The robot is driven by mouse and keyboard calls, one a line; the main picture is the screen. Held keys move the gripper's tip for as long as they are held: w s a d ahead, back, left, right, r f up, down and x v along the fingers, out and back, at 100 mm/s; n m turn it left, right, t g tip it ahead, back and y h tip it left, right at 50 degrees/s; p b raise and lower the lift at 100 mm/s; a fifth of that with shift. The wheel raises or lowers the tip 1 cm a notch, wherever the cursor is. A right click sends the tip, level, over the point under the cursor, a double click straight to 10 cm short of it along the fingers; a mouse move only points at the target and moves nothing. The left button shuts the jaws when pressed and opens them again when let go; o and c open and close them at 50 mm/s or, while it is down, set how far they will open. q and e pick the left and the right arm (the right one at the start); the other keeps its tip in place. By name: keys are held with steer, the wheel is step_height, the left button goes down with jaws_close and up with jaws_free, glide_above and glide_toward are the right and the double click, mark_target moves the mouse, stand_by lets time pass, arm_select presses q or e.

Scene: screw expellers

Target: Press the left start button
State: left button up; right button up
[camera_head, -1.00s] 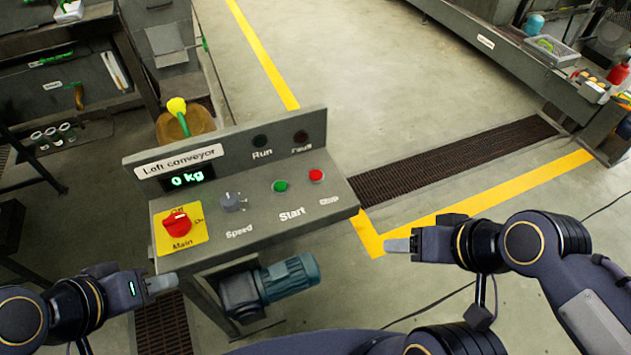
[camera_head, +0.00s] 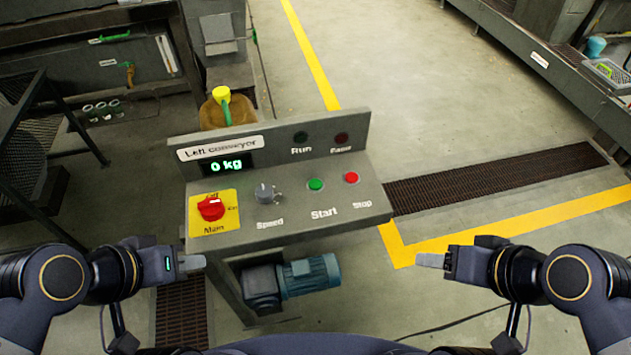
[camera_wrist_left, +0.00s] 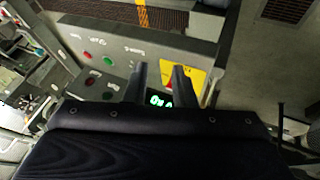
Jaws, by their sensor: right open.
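The left conveyor's control panel (camera_head: 290,216) stands in front of me, with a "Left conveyor" label and a green "0 kg" display. The green start button (camera_head: 316,184) is right of centre, above the word "Start"; it also shows in the left wrist view (camera_wrist_left: 108,61). The red stop button (camera_head: 351,177) is to its right. My left gripper (camera_head: 204,262) is empty, below the panel's near left edge and apart from the button. In the left wrist view its fingers (camera_wrist_left: 160,78) stand apart. My right gripper (camera_head: 419,260) is open and empty, right of the panel.
A speed knob (camera_head: 264,191) and a red main switch (camera_head: 211,207) on a yellow plate are left of the start button. The run lamp (camera_head: 301,138) and fault lamp (camera_head: 341,138) are dark. A blue motor (camera_head: 308,276) sits under the panel. Open floor lies to the right.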

arm_select(q)
jaws_close()
stand_by(1.4)
